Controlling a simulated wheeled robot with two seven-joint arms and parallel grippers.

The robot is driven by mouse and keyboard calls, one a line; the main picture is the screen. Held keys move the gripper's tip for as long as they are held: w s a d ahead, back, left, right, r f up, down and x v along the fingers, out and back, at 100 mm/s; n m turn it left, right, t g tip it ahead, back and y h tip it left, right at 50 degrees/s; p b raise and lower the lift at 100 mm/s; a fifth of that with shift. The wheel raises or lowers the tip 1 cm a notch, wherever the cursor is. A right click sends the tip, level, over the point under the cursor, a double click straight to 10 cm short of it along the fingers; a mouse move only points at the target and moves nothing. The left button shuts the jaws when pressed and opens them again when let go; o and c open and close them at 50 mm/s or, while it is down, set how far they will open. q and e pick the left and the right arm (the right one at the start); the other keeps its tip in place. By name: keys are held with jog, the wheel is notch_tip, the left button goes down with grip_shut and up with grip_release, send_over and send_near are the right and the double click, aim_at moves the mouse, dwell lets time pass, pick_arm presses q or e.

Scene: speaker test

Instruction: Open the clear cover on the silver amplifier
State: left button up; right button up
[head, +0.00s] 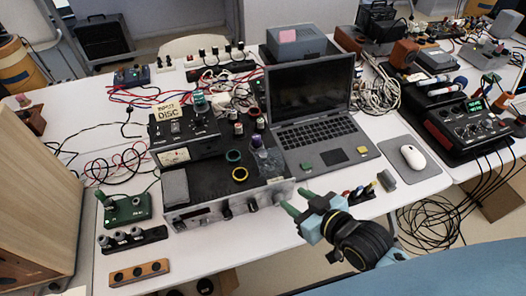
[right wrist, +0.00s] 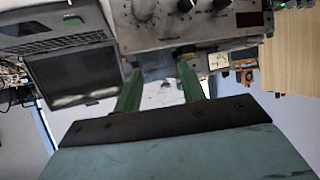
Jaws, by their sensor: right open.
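The silver amplifier (head: 213,212) stands on the white table, its knobbed front panel facing me and its black top carrying several items. In the right wrist view, its panel and knobs (right wrist: 190,28) show at the top. A pale bluish, see-through-looking piece (right wrist: 158,66) shows at the panel edge, between my fingers in the picture; I cannot tell for sure that it is the clear cover, or whether anything touches it. My right gripper (head: 295,201) is open, its green fingers pointing at the amplifier's right front end; they also show in the right wrist view (right wrist: 158,85). My left gripper is not in view.
An open laptop (head: 318,135) stands behind and right of the amplifier. A mouse (head: 413,157) on a grey pad is at the right. A green switch box (head: 124,209) is at the left. Cables crowd the back.

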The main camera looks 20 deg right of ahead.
aim_at(265, 155)
jog(key=w+a+r+t+y, duration=0.1)
jog(key=w, duration=0.3)
jog(key=w+a+r+t+y, duration=0.1)
jog(key=w+a+t, duration=0.1)
jog(key=w, duration=0.3)
jog(key=w+a+r+t, duration=0.1)
jog(key=w, duration=0.3)
jog(key=shift+w+a+r+n+t+y, duration=0.1)
jog(key=shift+w+a+n+t+y, duration=0.2)
jog(key=shift+w+y, duration=0.1)
jog(key=shift+c, duration=0.4)
grip_shut()
